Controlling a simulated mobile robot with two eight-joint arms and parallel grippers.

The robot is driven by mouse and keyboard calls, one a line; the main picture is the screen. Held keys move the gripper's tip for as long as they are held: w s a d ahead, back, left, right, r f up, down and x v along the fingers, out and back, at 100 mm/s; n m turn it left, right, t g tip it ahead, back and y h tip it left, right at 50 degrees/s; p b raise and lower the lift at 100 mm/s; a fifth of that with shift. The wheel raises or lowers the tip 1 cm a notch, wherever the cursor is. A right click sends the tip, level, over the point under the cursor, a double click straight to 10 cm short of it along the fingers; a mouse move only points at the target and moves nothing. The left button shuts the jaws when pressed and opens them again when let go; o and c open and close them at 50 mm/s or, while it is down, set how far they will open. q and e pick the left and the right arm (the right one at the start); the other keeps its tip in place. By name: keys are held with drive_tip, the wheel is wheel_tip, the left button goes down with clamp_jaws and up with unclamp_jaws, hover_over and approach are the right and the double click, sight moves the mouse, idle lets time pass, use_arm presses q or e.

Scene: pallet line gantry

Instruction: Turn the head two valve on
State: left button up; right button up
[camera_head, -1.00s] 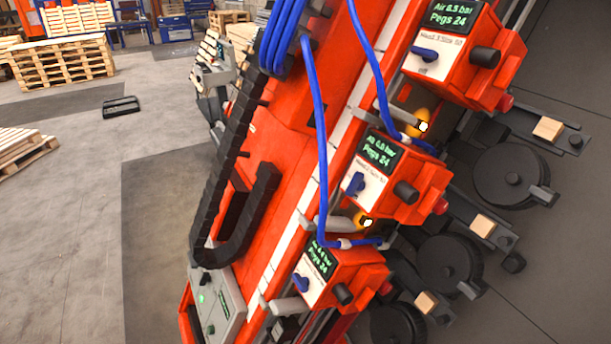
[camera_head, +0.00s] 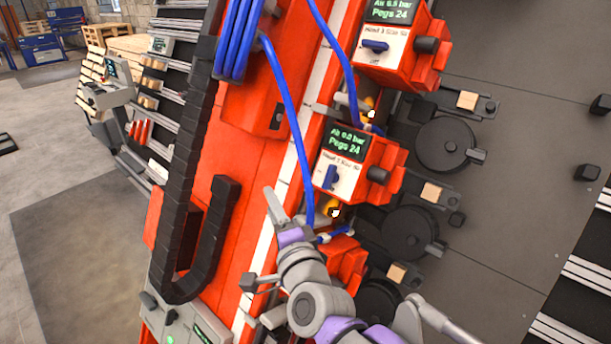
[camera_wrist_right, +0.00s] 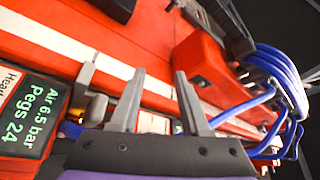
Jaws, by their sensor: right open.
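The middle orange control box (camera_head: 375,160) carries a display that seems to read 0.0 bar and Pegs 24. Its blue valve handle (camera_head: 331,177) stands about upright on the white panel; the head number is too small to be sure of. My right gripper (camera_head: 292,210) is below and left of that box, apart from the handle. In the right wrist view its two fingers (camera_wrist_right: 159,76) are spread with nothing between them. A box there (camera_wrist_right: 30,115) reads Air 6.5 bar. My arm partly hides the lowest box (camera_head: 347,262). My left gripper is out of view.
The upper box (camera_head: 400,55) has its blue handle (camera_head: 374,46) lying about level. Blue hoses (camera_head: 285,110) hang before the orange gantry, and a black cable chain (camera_head: 190,190) runs down it. Black discs (camera_head: 445,145) stand at right. Open floor (camera_head: 70,240) lies left.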

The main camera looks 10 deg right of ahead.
wheel_tip(320, 180, up, 6)
drive_tip(key=w+d+m+t+h, duration=0.25)
drive_tip(key=m+h, duration=0.35)
drive_tip(key=m, duration=0.5)
drive_tip(key=m+g+h, duration=1)
drive_tip(key=m+h, duration=0.2)
drive_tip(key=m, duration=0.9)
approach(329, 171)
drive_tip(key=shift+t, duration=0.25)
drive_tip(key=x, duration=0.9)
drive_tip(key=shift+s+f, duration=0.1)
drive_tip(key=shift+s, duration=0.05)
clamp_jaws()
